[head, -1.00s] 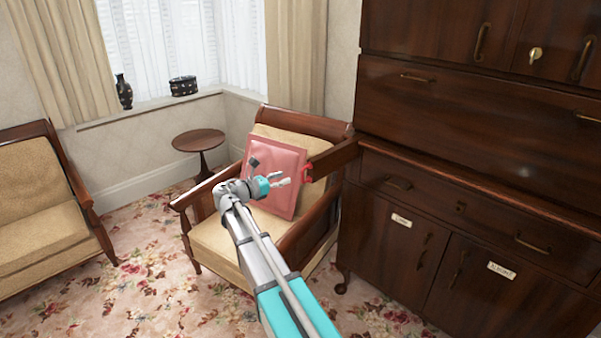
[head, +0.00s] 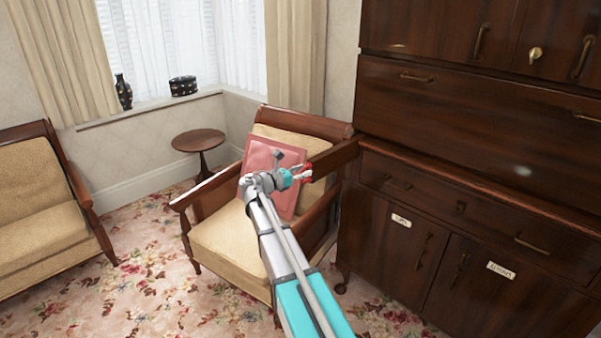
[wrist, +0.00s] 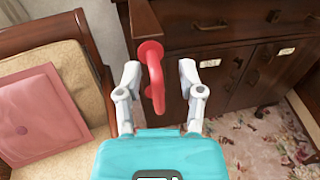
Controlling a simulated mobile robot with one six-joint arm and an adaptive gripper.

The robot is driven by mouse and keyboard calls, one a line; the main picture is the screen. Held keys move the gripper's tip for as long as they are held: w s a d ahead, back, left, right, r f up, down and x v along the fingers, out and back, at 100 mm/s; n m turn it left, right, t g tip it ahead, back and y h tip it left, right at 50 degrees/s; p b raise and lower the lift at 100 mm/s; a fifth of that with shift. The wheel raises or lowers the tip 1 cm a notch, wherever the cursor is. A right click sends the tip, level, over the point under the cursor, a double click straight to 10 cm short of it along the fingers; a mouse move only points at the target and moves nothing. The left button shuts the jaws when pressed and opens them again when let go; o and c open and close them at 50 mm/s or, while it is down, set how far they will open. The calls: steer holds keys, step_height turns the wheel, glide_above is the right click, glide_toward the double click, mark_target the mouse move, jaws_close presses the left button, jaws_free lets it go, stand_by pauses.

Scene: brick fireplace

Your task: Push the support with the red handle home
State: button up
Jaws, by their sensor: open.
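The wooden support (head: 334,158) sticks out from the left front of the dark cabinet, beside the armchair. Its red handle (wrist: 152,72) is a curved bar on the support's end; in the head view the handle (head: 308,174) is partly hidden by my fingers. My gripper (head: 301,173) is at the handle. In the wrist view my gripper (wrist: 160,80) is open, one finger on each side of the handle, with gaps visible on both sides. The support's end (wrist: 144,20) is just beyond the fingers.
A cushioned armchair (head: 222,240) with a pink cushion (head: 262,155) stands close to the left of the support. The tall cabinet (head: 450,190) with labelled doors fills the right. A small round table (head: 199,140) stands behind. Flowered carpet (head: 150,290) is open at lower left.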

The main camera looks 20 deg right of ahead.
jaws_close()
steer(key=shift+a, duration=0.1)
